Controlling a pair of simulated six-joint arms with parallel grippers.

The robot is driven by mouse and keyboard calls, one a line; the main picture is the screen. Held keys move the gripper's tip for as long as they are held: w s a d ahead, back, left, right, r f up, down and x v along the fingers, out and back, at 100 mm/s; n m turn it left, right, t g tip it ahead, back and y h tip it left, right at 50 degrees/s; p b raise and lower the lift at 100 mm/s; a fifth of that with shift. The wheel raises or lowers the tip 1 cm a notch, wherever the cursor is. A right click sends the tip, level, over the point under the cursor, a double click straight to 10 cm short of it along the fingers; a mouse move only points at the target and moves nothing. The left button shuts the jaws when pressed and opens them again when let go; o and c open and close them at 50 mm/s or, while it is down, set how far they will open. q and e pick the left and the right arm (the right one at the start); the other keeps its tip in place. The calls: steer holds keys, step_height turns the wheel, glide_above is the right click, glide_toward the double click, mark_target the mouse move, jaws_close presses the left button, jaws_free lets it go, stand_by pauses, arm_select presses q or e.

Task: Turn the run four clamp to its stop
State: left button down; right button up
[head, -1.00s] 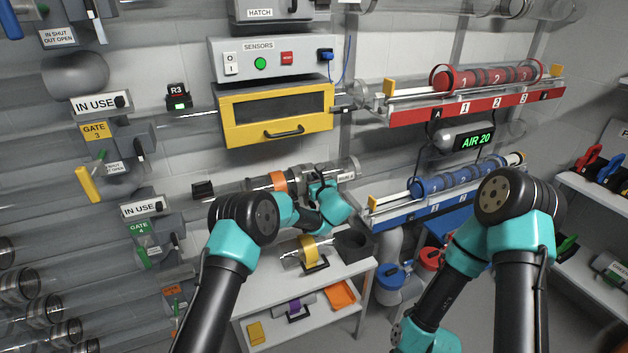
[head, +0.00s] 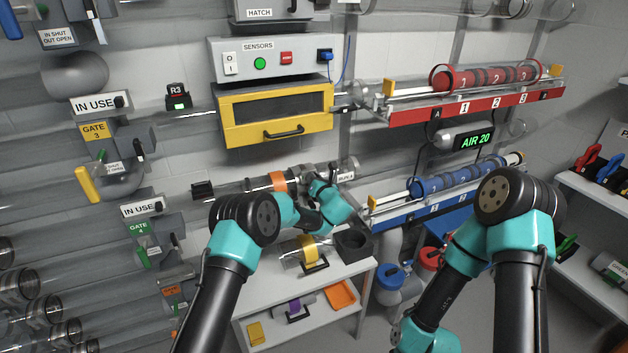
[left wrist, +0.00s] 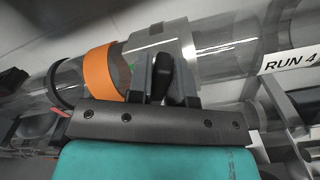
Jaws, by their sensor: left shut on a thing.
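In the left wrist view the run four clamp (left wrist: 160,40) is a silver band around a clear tube, right of an orange band (left wrist: 103,72). A short black lever (left wrist: 164,68) sticks out from the clamp. My left gripper (left wrist: 165,80) is shut on this lever, with one grey finger on each side. A RUN 4 label (left wrist: 290,60) is to the right. In the head view my left gripper (head: 318,188) is at the tube, right of the orange band (head: 278,181); my wrist partly hides the clamp there. My right arm shows, but its gripper does not.
Below is a white shelf unit (head: 343,274) with a yellow-banded tube piece (head: 308,248) and a dark cup (head: 352,244). A blue rack (head: 405,219) is right of my left wrist. The yellow-framed box (head: 230,130) is above the tube.

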arm_select(q)
steer(key=m, duration=0.6)
steer(key=shift+d+f, duration=0.1)
steer(key=shift+f, duration=0.05)
steer(key=m, duration=0.6)
steer(key=shift+f, duration=0.1)
steer(key=c, duration=1.1)
jaws_free()
steer(key=shift+c, duration=0.2)
steer(key=shift+d, duration=0.1)
steer(key=v, duration=1.7)
